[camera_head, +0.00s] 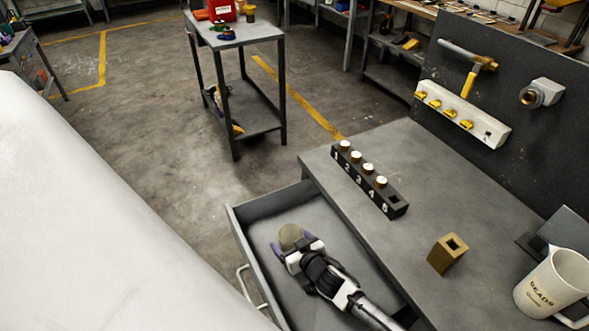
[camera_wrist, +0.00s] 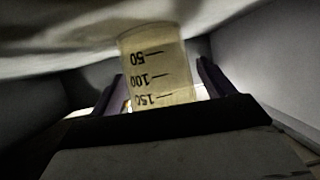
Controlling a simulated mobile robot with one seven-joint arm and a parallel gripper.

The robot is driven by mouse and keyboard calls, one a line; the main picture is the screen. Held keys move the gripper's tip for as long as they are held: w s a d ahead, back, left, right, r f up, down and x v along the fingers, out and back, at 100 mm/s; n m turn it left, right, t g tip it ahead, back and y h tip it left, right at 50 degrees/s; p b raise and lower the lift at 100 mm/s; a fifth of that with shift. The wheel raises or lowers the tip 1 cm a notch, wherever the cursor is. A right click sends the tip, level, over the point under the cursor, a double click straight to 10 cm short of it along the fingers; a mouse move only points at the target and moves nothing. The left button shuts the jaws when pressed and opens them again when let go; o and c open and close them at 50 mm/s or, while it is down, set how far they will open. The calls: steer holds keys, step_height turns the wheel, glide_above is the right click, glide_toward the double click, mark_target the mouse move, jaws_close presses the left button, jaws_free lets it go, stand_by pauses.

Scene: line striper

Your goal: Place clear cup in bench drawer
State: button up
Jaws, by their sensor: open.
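The clear cup (camera_wrist: 157,72) has black graduation marks of 50, 100 and 150, which appear upside down in the wrist view. In the head view the cup (camera_head: 290,236) shows as a small round greenish shape inside the open bench drawer (camera_head: 262,204). My gripper (camera_head: 290,250) is down in the drawer at the cup. Its purple fingers are open on either side of the cup in the wrist view (camera_wrist: 163,92). The cup's far end and its contact with the drawer floor are hidden.
The grey bench (camera_head: 400,150) carries a numbered black block (camera_head: 368,182), a brass square block (camera_head: 447,253) and a white BEADS jug (camera_head: 553,284). Drawer walls stand close around my gripper.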

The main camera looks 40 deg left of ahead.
steer(key=shift+r, duration=0.4)
steer(key=shift+d+r, duration=0.25)
steer(key=shift+d, duration=0.05)
steer(key=b+v, duration=0.2)
steer(key=v, duration=0.9)
steer(key=shift+s+d, duration=0.15)
steer(key=shift+d, duration=0.05)
steer(key=shift+r, duration=0.1)
